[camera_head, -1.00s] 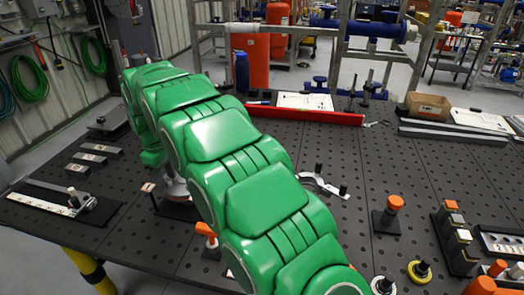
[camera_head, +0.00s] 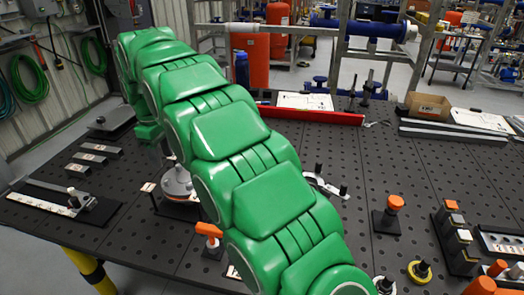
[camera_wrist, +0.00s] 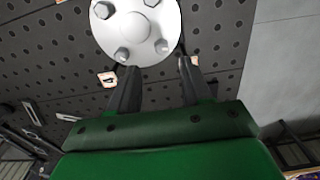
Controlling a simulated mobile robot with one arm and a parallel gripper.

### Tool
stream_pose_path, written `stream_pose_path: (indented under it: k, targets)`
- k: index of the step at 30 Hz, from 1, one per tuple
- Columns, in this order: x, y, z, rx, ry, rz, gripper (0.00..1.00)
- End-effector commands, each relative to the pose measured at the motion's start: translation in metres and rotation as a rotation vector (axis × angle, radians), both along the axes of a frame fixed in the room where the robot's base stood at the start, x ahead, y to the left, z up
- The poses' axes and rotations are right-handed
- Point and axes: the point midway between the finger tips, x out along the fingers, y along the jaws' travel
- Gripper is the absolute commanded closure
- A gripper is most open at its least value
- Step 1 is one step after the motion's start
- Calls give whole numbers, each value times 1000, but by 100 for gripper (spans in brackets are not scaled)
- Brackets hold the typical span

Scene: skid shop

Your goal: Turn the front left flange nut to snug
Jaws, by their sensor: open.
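The round grey flange (camera_head: 177,183) stands on a dark plate at the left of the table in the head view, partly covered by my arm. In the wrist view the flange (camera_wrist: 140,28) is a pale disc at the top, with a nut at its lower left (camera_wrist: 122,55), a nut at its lower right (camera_wrist: 161,47) and others nearer the top edge. I cannot tell which one is the front left nut. My gripper (camera_wrist: 158,66) is open. Its two fingers reach up toward the flange's near edge, with nothing seen held between them. My arm hides the gripper in the head view.
A small orange-topped piece (camera_head: 208,232) stands close in front of the flange. Dark blocks (camera_head: 90,158) and a pale strip (camera_head: 42,203) lie to the left. A curved silver bracket (camera_head: 322,183) and an orange-capped post (camera_head: 391,206) are to the right. A red bar (camera_head: 310,115) lies behind.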

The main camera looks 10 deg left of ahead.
Motion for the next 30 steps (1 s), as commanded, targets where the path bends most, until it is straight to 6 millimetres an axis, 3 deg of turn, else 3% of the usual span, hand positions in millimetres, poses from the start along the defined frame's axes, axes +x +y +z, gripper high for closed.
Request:
stream_pose_path:
  k: [11, 30]
  targets:
    - [10, -33, 10, -6, 1, -71, 51]
    - [23, -124, 33, -21, 9, -265, 51]
